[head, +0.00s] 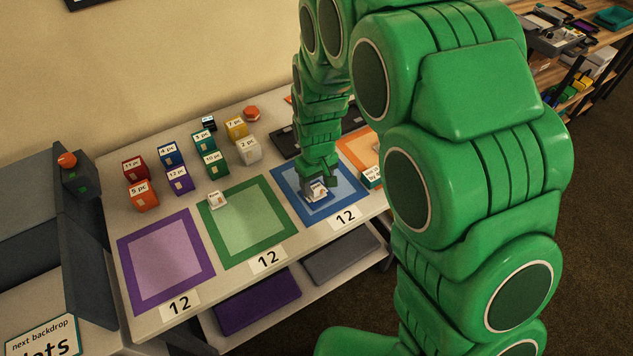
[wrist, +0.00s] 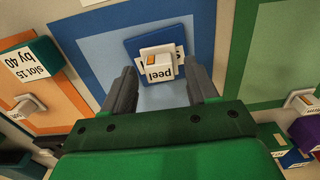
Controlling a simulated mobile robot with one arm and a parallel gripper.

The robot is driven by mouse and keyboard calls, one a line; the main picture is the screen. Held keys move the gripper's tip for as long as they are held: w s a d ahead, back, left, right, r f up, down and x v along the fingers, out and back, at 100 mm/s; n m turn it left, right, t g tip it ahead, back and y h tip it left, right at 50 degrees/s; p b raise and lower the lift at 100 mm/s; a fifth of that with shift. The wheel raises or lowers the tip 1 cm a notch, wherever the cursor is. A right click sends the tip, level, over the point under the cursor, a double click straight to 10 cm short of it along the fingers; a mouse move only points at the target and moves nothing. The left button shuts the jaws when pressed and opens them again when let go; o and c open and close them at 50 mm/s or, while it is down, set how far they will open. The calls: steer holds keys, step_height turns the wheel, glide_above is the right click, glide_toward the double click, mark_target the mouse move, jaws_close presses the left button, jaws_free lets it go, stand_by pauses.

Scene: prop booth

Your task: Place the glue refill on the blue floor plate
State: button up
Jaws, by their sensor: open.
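The blue floor plate (head: 288,200) lies on the table, a blue border around a paler centre; it also fills the middle of the wrist view (wrist: 82,45). My gripper (head: 320,180) is above the plate. Its open fingers (wrist: 162,90) are on either side of the block's near side, apart from it.
A green plate (head: 212,235) and a purple plate (head: 133,285) lie to the left, an orange plate (head: 350,148) to the right. Small white items sit at the green plate (head: 217,200) and orange plate (wrist: 28,106). Several labelled cubes (head: 180,180) stand at the back left.

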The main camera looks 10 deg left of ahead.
mark_target(319, 188)
step_height(319, 188, up, 12)
stand_by(0.6)
steer(key=shift+d+r, duration=0.1)
steer(key=shift+r, duration=0.05)
steer(key=s+d+r+m, duration=0.2)
steer(key=s+d+r, duration=0.2)
steer(key=d, duration=0.5)
steer(key=s+d+r+m, duration=0.2)
steer(key=s+d+r, duration=0.25)
steer(key=d, duration=0.35)
steer(key=s+d+r+m+g, duration=0.1)
steer(key=s+d+m, duration=0.1)
steer(key=s+d, duration=0.3)
steer(key=s+d+r+m, duration=0.1)
steer(key=s+d+m, duration=0.2)
steer(key=s, duration=1)
steer(key=d, duration=0.3)
steer(key=shift+r+g, duration=0.4)
